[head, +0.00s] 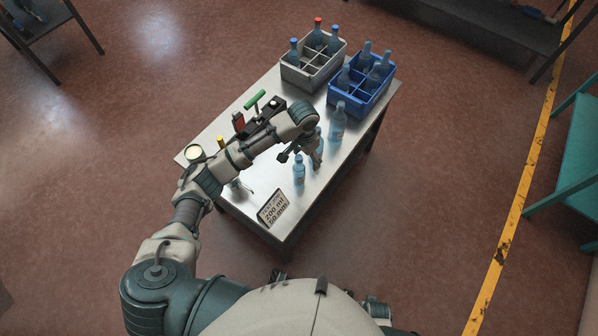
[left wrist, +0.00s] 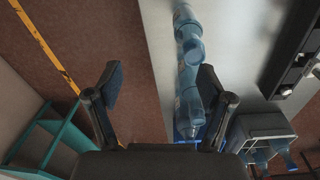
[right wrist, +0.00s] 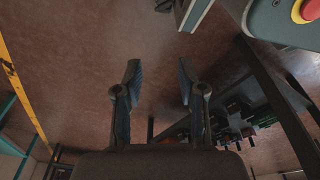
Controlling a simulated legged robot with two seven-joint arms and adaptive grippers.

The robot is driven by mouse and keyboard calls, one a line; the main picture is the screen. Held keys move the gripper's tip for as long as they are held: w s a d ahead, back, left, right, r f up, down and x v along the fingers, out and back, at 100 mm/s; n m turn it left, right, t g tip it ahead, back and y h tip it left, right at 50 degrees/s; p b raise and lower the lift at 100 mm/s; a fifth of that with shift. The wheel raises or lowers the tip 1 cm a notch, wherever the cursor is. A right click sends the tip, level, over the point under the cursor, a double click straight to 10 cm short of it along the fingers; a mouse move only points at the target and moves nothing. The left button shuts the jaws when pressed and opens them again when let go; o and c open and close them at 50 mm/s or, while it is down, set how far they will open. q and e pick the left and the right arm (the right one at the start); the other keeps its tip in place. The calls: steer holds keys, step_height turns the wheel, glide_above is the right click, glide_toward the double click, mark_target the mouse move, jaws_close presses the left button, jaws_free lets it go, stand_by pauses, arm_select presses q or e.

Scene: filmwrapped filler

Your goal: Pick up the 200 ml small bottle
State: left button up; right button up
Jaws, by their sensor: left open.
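A row of blue bottles stands on the metal table (head: 235,130). The small bottle (head: 299,172) is nearest the front edge, a middle one (head: 319,140) is partly hidden by my gripper, and a larger one (head: 338,124) stands behind. My left gripper (head: 300,155) is above the table beside the small and middle bottles. In the left wrist view its fingers (left wrist: 160,88) are spread, with bottles (left wrist: 189,95) lined up by one finger; which is which I cannot tell. My right gripper (right wrist: 158,80) has its fingers apart with only floor between them.
A sign (head: 272,208) reading 200 ml and 50 mm stands at the table's front. A grey crate (head: 298,76) and a blue crate (head: 377,98) with bottles stand at the back.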

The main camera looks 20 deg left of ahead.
mark_target(300, 156)
arm_select(q)
steer(key=shift+n+y, duration=0.3)
steer(key=w+r, duration=0.1)
steer(key=a+r, duration=0.1)
steer(key=w+a+r, duration=0.1)
steer(key=r, duration=0.1)
steer(key=shift+w+a, duration=0.25)
steer(key=shift+w, duration=0.1)
steer(key=shift+w+a, duration=0.15)
steer(key=shift+a, duration=0.1)
step_height(300, 156, down, 10)
steer(key=shift+f+b, duration=0.15)
steer(key=shift+b, duration=0.75)
step_height(300, 156, down, 6)
steer(key=shift+a+f+b, duration=0.15)
steer(key=shift+f+b, duration=0.1)
steer(key=shift+b, duration=0.4)
arm_select(e)
steer(key=r, duration=0.1)
steer(key=w+r, duration=0.2)
steer(key=r, duration=0.1)
steer(key=shift+w+a, duration=0.2)
steer(key=shift+a, duration=0.05)
arm_select(q)
steer(key=shift+r, duration=0.1)
steer(key=shift+c, duration=0.2)
steer(key=c, duration=1.2)
arm_select(e)
steer(key=shift+w, duration=0.1)
